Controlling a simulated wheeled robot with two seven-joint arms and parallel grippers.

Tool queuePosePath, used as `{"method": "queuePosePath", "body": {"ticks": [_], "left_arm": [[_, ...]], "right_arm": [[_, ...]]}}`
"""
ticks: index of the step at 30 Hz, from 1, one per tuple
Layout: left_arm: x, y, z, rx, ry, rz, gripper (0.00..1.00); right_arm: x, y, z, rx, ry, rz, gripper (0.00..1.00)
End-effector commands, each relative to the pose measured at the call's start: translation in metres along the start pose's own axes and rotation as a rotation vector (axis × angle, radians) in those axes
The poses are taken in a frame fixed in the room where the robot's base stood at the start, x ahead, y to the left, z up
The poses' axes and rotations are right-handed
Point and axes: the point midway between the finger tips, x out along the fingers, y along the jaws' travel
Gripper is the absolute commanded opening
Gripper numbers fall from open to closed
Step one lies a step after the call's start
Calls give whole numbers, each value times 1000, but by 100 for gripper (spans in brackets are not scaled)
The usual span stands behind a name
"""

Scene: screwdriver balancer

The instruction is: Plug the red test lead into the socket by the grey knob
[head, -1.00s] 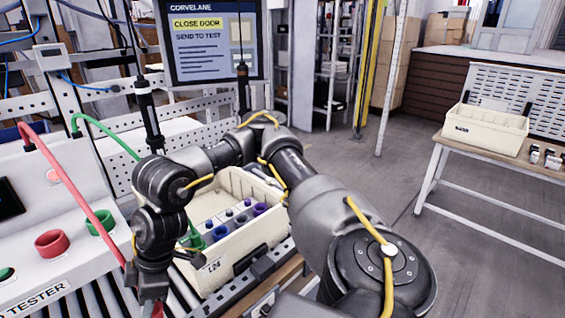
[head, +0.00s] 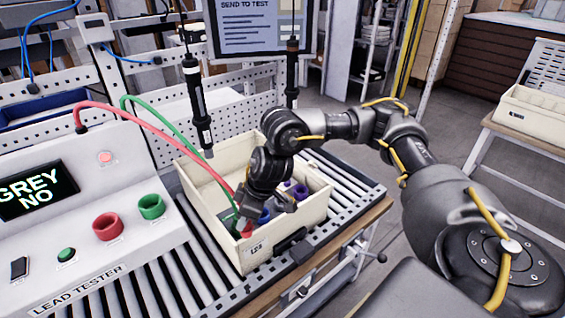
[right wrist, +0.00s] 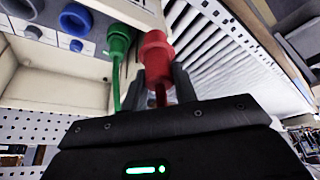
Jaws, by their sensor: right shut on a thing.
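My right gripper (head: 243,222) is shut on the red plug of the red test lead (head: 170,138), at the near-left part of the cream crate (head: 292,228). In the right wrist view the red plug (right wrist: 155,58) stands up between the fingers (right wrist: 160,84), its free end pointing away from my wrist. A green plug (right wrist: 118,42) is beside it, at the panel inside the crate. In the head view my arm hides much of the panel. My left gripper is out of view.
The lead tester (head: 95,262) at the left reads "GREY NO" on its display (head: 36,188). It has a red holder (head: 107,226) and a green holder (head: 151,206). A green lead (head: 160,117) arches into the crate. A black hanging screwdriver (head: 196,100) is close behind the crate.

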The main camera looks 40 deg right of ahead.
Motion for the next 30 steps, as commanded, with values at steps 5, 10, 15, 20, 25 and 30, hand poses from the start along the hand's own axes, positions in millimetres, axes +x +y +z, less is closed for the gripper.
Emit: {"method": "queuePosePath", "body": {"ticks": [5,10,15,20,25,30], "left_arm": [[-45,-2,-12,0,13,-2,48],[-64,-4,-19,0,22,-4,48],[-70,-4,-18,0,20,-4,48],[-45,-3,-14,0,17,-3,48],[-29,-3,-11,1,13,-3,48],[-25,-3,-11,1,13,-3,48]], "right_arm": [[-26,80,-14,160,-2,64,4],[-43,158,7,252,-15,100,4],[-54,208,36,257,-22,97,4],[-26,224,62,202,-18,73,4],[-2,225,73,181,-16,66,4],[6,225,76,174,-16,64,4]]}}
